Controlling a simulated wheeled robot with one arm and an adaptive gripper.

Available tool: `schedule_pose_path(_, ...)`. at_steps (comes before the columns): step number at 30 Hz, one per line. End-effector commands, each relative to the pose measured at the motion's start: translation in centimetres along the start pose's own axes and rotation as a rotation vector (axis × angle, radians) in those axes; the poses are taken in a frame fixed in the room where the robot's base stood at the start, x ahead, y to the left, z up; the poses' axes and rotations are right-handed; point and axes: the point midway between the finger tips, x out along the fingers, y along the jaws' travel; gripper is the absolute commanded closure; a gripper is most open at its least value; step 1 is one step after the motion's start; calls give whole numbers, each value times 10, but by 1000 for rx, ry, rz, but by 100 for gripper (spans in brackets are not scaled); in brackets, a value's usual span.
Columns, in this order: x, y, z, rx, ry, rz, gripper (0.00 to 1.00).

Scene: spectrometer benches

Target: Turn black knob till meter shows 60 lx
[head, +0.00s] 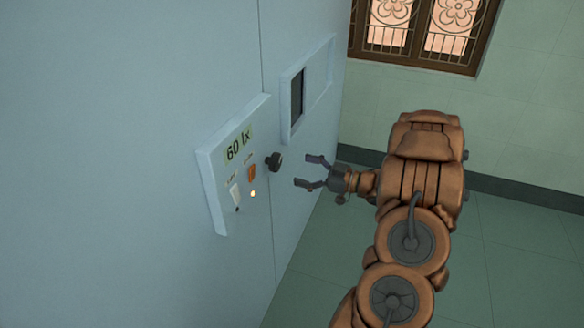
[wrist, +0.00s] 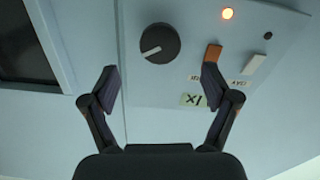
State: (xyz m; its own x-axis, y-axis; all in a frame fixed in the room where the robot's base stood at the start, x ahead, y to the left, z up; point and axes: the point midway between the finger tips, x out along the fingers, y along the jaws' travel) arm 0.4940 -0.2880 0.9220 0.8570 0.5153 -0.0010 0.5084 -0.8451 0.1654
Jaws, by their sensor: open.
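The black knob (head: 274,161) sticks out from the right edge of a pale panel (head: 216,190) on a light blue cabinet. In the wrist view the knob (wrist: 160,43) is round with a white pointer line toward the lower left. The meter (head: 238,146) on the panel reads 60 lx in the head view. In the wrist view only part of the meter (wrist: 193,99) shows, upside down. My gripper (head: 306,171) is open and empty, a short way right of the knob and apart from it. Its fingers (wrist: 158,78) frame the knob's lower side in the wrist view.
An orange switch (head: 252,173), a white switch (head: 235,196) and a small lit lamp (head: 253,194) sit close by on the panel. A framed dark screen (head: 297,98) is above right. Green floor (head: 520,250) lies open to the right.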

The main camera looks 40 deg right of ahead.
Motion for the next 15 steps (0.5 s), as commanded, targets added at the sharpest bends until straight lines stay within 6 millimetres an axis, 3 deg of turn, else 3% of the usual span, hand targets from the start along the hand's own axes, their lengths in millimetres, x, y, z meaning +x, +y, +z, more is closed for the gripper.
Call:
schedule_pose_path(6, -22, 0, 0, -1, 1, 0, 14)
schedule_pose_path(15, -30, 0, 0, 0, 2, -1, 14)
